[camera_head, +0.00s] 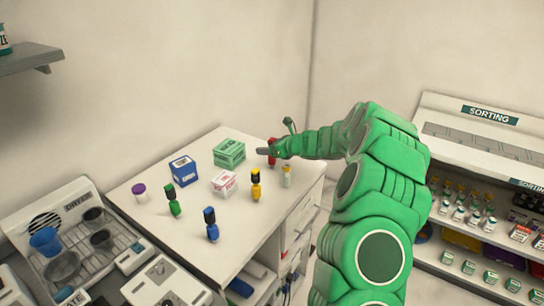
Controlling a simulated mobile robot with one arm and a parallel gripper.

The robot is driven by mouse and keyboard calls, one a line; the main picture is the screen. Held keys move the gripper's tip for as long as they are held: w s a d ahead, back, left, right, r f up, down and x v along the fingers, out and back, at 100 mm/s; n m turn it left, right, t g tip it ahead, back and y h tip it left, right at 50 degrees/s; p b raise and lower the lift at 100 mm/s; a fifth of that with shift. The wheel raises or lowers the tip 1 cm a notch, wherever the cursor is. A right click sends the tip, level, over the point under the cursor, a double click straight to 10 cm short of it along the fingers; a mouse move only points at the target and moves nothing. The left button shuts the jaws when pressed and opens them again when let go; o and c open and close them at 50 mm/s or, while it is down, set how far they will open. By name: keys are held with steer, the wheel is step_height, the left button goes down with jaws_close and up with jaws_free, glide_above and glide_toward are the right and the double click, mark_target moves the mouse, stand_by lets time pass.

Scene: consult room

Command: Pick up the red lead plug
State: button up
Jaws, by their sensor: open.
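The red lead plug (272,161) stands on the white cabinet top (144,219), toward the back right. It is partly hidden by my gripper (265,151), which reaches in from the right and overlaps the plug's upper part in this view. My gripper is open. I cannot tell whether the plug is between the fingers or whether they touch it. Other plugs of like shape stand apart from it: a yellow plug (255,187), a green plug (173,203) and a blue plug (211,226).
A small pale vial (287,176) stands close to the red plug's right. A green box (229,153), a white-and-red box (223,183), a blue box (184,171) and a purple-capped jar (140,192) share the top. A sorting shelf (441,110) stands at right.

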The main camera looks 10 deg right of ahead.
mark_target(271, 139)
steer(key=c, duration=1)
step_height(271, 139, up, 4)
steer(key=shift+f, duration=0.25)
steer(key=s+r, duration=0.3)
steer(key=s, duration=0.1)
steer(key=s+r, duration=0.3)
steer(key=s, duration=0.2)
steer(key=s+r, duration=0.3)
steer(key=s, duration=0.2)
steer(key=shift+a+r, duration=0.1)
steer(key=shift+r, duration=0.2)
